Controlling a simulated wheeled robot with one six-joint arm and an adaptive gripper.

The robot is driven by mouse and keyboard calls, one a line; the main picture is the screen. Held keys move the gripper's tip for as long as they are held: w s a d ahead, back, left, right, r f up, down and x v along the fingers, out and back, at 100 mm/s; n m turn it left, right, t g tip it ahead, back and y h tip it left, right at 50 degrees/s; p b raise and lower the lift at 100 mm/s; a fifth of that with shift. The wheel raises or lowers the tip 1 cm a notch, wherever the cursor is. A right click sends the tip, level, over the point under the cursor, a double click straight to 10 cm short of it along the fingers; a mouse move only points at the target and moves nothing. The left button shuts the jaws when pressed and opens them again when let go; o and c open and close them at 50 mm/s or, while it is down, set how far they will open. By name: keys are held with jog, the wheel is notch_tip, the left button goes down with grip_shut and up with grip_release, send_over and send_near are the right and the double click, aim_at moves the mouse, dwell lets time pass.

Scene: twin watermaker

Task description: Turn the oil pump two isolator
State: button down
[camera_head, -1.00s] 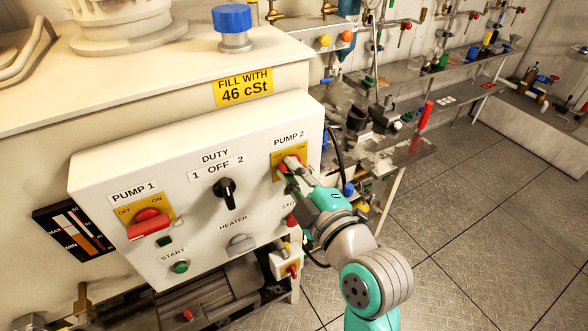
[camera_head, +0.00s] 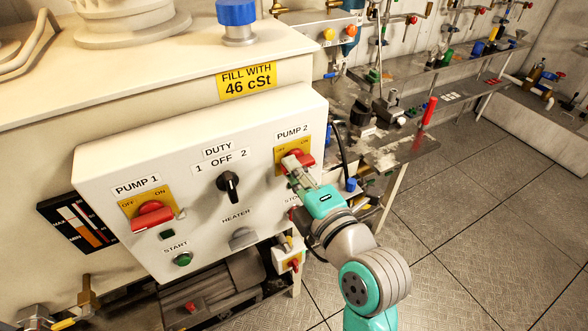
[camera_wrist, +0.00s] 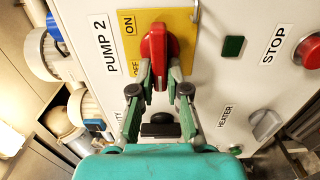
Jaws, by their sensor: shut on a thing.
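The pump two isolator is a red rotary handle (camera_head: 298,160) on a yellow plate (camera_head: 281,155) under the PUMP 2 label, at the right end of the white control panel (camera_head: 200,256). In the wrist view the red handle (camera_wrist: 154,48) stands between my two fingers, lengthwise with the gripper, its lower end pointing at the palm. My gripper (camera_wrist: 159,82) is shut on the handle's near end. In the head view my gripper (camera_head: 295,172) reaches the handle from below right. The fingers hide part of the plate's OFF mark.
The PUMP 1 isolator (camera_head: 150,214), black DUTY knob (camera_head: 229,186), grey HEATER knob (camera_head: 243,238) and green START button (camera_head: 183,259) share the panel. The red STOP button (camera_wrist: 308,52) shows in the wrist view. A cluttered bench (camera_head: 405,152) stands right; open floor (camera_head: 470,240) lies beyond.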

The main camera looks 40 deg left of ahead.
jog(key=shift+f, duration=0.1)
jog(key=c, duration=1.2)
grip_release()
jog(key=shift+o, duration=0.2)
jog(key=v, duration=1.2)
